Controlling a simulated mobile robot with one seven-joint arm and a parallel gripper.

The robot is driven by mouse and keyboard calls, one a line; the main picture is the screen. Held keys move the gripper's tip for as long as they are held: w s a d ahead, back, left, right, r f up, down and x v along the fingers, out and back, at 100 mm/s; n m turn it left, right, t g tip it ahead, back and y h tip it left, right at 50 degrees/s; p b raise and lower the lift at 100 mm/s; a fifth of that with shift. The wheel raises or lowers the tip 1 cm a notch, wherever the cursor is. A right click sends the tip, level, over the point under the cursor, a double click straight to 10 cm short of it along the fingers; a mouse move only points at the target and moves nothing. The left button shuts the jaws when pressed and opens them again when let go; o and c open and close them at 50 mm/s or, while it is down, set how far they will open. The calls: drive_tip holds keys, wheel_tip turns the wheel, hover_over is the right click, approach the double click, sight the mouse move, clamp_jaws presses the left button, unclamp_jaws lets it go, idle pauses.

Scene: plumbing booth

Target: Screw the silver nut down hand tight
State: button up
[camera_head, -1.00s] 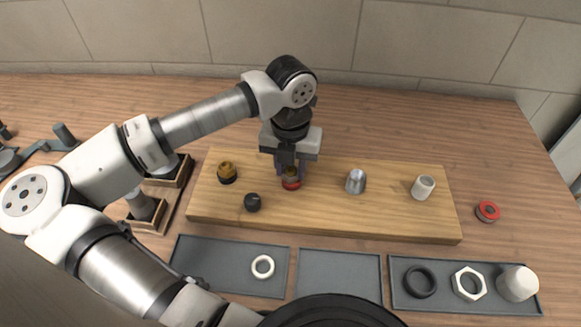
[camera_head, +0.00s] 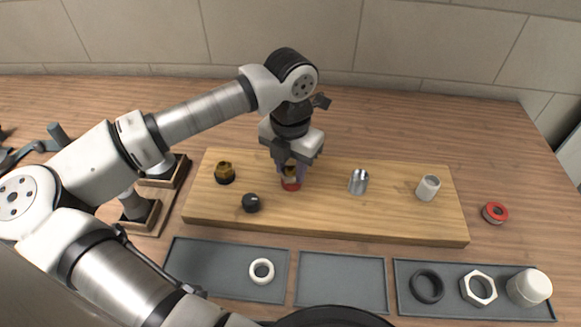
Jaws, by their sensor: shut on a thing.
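My gripper (camera_head: 291,175) points down over a red-based fitting (camera_head: 291,186) in the middle of the wooden board (camera_head: 325,218). Its jaws are shut around the upper part of that fitting. A small brassy and pale patch shows between the fingers; the rest is hidden, so I cannot tell whether the gripped part is the silver nut. A shiny silver, cup-like piece (camera_head: 358,182) stands on the board, right of the gripper and apart from it. A pale hex nut (camera_head: 478,288) lies in the right tray (camera_head: 452,303).
The board also carries a brass fitting (camera_head: 225,172), a black knob (camera_head: 251,203) and a white-grey sleeve (camera_head: 428,187). A red ring piece (camera_head: 494,213) lies right of it. The left tray (camera_head: 215,266) holds a white ring (camera_head: 261,271); the middle tray (camera_head: 342,282) is empty.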

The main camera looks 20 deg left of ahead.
idle(0.3)
drive_tip(key=o, duration=1.9)
drive_tip(key=shift+c, duration=0.2)
drive_tip(key=shift+r+p, duration=1)
drive_tip(key=shift+r, duration=1.5)
